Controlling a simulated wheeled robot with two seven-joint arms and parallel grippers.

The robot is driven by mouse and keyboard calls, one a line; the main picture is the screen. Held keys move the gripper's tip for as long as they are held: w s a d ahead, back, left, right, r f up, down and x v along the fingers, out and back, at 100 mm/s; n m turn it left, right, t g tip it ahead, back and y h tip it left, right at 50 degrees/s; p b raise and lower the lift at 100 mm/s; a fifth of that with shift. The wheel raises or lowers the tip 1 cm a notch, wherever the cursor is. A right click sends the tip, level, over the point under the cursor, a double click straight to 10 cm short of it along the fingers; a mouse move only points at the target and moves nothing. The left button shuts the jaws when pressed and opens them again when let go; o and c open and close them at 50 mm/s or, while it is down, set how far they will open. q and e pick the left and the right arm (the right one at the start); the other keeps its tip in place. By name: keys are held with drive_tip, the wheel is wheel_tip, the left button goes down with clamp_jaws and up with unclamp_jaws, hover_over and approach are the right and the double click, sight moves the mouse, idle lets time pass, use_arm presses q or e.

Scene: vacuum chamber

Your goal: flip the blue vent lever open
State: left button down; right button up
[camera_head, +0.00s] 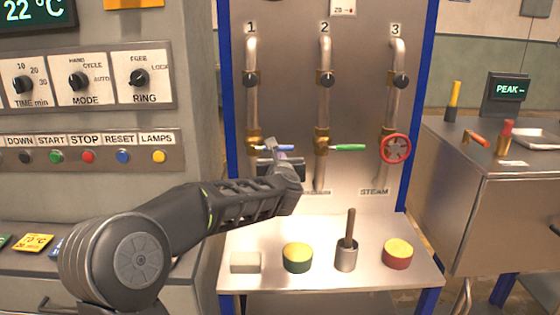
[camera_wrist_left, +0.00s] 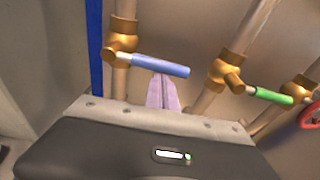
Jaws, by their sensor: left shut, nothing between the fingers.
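The blue vent lever (camera_head: 280,148) sticks out to the right from the brass valve on pipe 1, roughly level. In the left wrist view the blue lever (camera_wrist_left: 160,66) lies just beyond my fingertips, with its brass valve at its left end. My left gripper (camera_head: 272,145) is shut and empty, its fingers upright at the lever. In the left wrist view the closed fingers (camera_wrist_left: 162,80) reach up to the lever's underside near its middle; I cannot tell whether they touch it. My right gripper is not in view.
A green lever (camera_head: 348,148) on pipe 2 and a red handwheel (camera_head: 396,149) on pipe 3 are to the right. Below, a metal shelf (camera_head: 328,277) holds a pale block (camera_head: 245,262), two round pads and a cup (camera_head: 346,257) with a stick. A control panel stands left.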

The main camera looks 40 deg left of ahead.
use_arm(q)
drive_tip(key=shift+r+b, duration=0.2)
drive_tip(key=shift+b, duration=0.1)
drive_tip(key=shift+n, duration=0.3)
drive_tip(key=s+a+r+n+t+h+b, duration=0.1)
drive_tip(key=s+a+r+n+t+b, duration=0.1)
drive_tip(key=r+n+b, duration=0.7)
drive_tip(key=s+a+n+b, duration=0.1)
drive_tip(key=a+n+b, duration=0.1)
drive_tip(key=n, duration=0.3)
drive_tip(key=shift+s+a+n+t+b, duration=0.25)
drive_tip(key=shift+a+n+t+b, duration=0.05)
drive_tip(key=shift+b, duration=0.15)
idle(0.6)
